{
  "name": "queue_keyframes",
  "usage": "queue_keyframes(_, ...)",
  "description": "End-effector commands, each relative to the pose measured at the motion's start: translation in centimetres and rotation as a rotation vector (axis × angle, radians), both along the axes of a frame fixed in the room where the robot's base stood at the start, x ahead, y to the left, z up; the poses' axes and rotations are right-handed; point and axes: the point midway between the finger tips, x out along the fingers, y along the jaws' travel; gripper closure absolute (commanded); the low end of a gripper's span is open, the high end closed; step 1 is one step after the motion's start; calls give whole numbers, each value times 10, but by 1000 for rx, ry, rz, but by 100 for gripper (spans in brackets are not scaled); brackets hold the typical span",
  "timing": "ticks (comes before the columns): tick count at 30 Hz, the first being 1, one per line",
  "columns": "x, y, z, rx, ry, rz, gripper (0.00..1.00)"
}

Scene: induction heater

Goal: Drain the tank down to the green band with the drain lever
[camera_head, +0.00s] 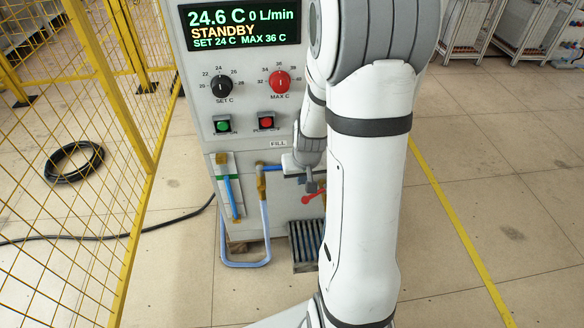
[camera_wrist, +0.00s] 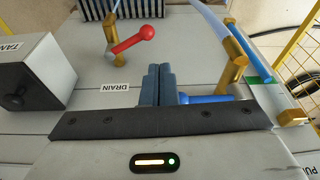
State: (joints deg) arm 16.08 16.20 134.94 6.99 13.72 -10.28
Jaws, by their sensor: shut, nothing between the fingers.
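The drain lever (camera_head: 313,196) has a red handle and sits low on the heater's front. In the wrist view its red handle (camera_wrist: 133,40) slants from a brass valve (camera_wrist: 110,32), above the DRAIN label (camera_wrist: 115,88) in the picture. My gripper (camera_head: 311,186) is close to the lever in the head view. In the wrist view my gripper (camera_wrist: 161,72) is shut and empty, with its fingertips beside the red handle and a visible gap between. The level gauge (camera_head: 229,188) is at the left of the panel, with a blue column inside.
The display (camera_head: 240,25) reads 24.6 C, 0 L/min, STANDBY. A floor grate (camera_head: 305,245) lies below. A yellow fence (camera_head: 70,150) stands left.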

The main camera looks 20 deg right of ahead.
Motion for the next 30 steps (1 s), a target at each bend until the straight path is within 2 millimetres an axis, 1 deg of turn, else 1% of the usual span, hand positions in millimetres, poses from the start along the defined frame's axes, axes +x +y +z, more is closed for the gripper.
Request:
queue_keyframes(1, 3, -8, -6, -4, -1, -14, 100)
queue_keyframes(3, 7, -15, -14, -10, -10, -25, 100)
queue_keyframes(6, 10, -22, -22, -15, -18, -35, 100)
queue_keyframes(11, 15, -24, -41, -18, -19, -36, 100)
queue_keyframes(18, 27, -26, -86, -17, -19, -36, 100)
queue_keyframes(21, 31, -27, -101, -16, -19, -36, 100)
queue_keyframes(25, 36, -28, -113, -17, -20, -35, 100)
queue_keyframes(30, 38, -29, -119, -17, -20, -34, 100)
